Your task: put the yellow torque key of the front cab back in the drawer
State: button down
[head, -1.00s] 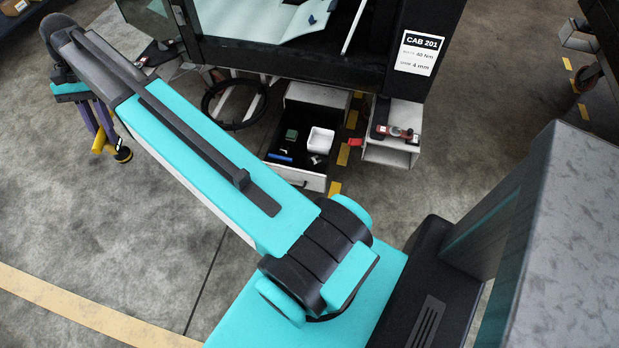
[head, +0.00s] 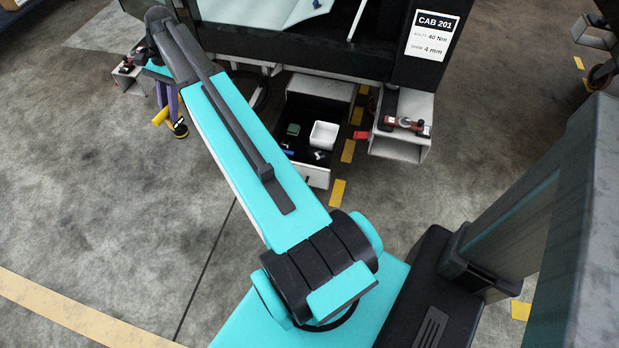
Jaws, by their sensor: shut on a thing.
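The yellow torque key (head: 161,116) has a yellow grip and a dark round end with a yellow rim. My gripper (head: 169,108), with purple fingers, is shut on it and holds it at the left, apart from the drawer. The open drawer (head: 317,177) is below the cab (head: 300,45) marked CAB 201, right of my arm. In it I see a white box (head: 323,135), a green block (head: 293,129) and a small pale item. My arm hides the drawer's left part.
A white side box (head: 400,148) right of the drawer carries a red and black tool (head: 405,123). A red item (head: 361,135) is beside it. Another white box (head: 127,80) stands behind my gripper. Floor at the front left is clear.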

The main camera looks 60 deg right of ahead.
jog(key=s+d+f+m+t+h+b, duration=0.1)
jog(key=s+d+f+m+b, duration=0.4)
jog(key=d+f, duration=0.8)
jog(key=s+d+f+m+t+h+b, duration=0.1)
jog(key=s+d+f+m+b, duration=0.4)
jog(key=s+d+f+b, duration=0.7)
jog(key=s+d+f+m+t+b, duration=0.3)
jog(key=s+d+f+m+b, duration=0.3)
jog(key=d+f+b, duration=0.5)
jog(key=s+d+f, duration=0.2)
jog(key=d+f, duration=0.2)
jog(key=f, duration=0.2)
jog(key=shift+s+f+h, duration=0.3)
jog(key=shift+h, duration=0.1)
jog(key=shift+f+b, duration=1.2)
jog(key=shift+f, duration=1.3)
jog(key=shift+f, duration=0.1)
jog(key=shift+f+b, duration=1.1)
jog(key=shift+f, duration=1.3)
